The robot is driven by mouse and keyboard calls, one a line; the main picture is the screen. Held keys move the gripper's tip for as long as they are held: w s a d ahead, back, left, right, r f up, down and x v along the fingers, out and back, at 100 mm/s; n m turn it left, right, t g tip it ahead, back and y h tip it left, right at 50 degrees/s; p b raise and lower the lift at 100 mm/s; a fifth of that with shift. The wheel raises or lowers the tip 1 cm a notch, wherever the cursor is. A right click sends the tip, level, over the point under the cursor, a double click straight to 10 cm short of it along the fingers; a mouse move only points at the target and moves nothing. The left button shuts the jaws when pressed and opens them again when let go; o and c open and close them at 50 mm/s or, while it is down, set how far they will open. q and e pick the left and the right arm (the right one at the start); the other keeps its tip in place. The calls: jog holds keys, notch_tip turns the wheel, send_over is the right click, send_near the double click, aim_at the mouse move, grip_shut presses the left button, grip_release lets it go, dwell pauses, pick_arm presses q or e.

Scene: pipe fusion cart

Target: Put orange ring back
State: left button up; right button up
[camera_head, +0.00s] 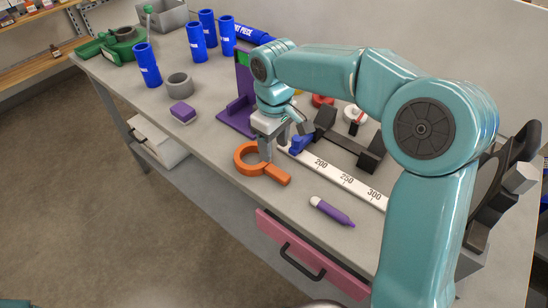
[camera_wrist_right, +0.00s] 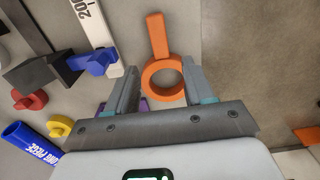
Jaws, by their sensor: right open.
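The orange ring (camera_head: 275,174) with a straight handle lies flat on the bench near its front edge. It also shows in the right wrist view (camera_wrist_right: 158,36), its ring end between my fingers as seen from above and its handle pointing away. My right gripper (camera_head: 273,150) is open and points down over the ring; one finger overlaps the ring in the head view. In the wrist view the fingers of my right gripper (camera_wrist_right: 158,66) stand on either side of the ring, apart from it. I cannot tell the exact height. My left gripper is out of view.
A white ruler strip (camera_head: 345,180) and a blue clamp piece (camera_head: 300,143) lie just right of the gripper. A purple stand (camera_head: 243,85) is behind it. A purple marker (camera_head: 331,212) lies in front. Blue cylinders (camera_head: 196,42) stand at the back left.

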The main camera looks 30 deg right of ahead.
jog(key=shift+r, duration=1.8)
